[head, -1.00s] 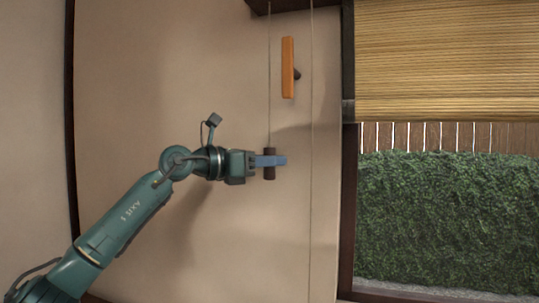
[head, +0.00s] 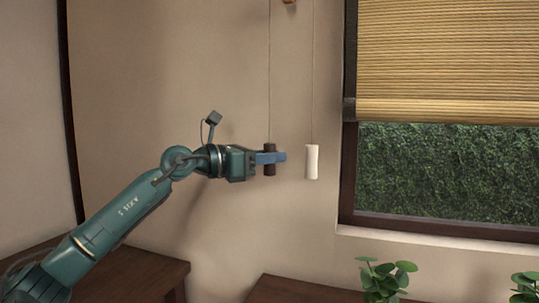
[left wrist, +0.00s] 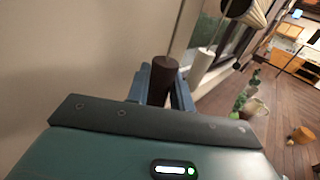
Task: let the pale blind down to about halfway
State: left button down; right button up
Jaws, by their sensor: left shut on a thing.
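The pale slatted blind (head: 445,65) hangs across the upper part of the window in the head view. Its top is out of frame, and its lower edge is above the sill with green hedge showing below. My left gripper (head: 271,158) is shut on a dark brown cord weight (head: 270,171), left of the window. The weight is upright on its thin cord, and it stands between the blue fingers in the left wrist view (left wrist: 162,78). A white cord weight (head: 312,162) hangs free just right of the gripper. My right gripper is not in view.
Wooden furniture stands low at the left (head: 150,268) and below the window (head: 290,288), with leafy plants (head: 385,278) in front. The wall around the gripper is clear.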

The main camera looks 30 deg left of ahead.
pick_arm(q)
jog(key=c, duration=1.3)
grip_release()
jog(key=shift+o, duration=0.2)
jog(key=shift+s+a, duration=0.3)
jog(key=shift+s, duration=0.05)
jog(key=b+v, duration=0.8)
jog(key=v, duration=0.4)
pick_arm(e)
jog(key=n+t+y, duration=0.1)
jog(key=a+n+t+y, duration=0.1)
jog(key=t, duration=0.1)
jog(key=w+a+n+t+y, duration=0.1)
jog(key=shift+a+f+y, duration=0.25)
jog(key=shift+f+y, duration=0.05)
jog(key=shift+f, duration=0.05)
pick_arm(q)
jog(key=shift+s, duration=0.1)
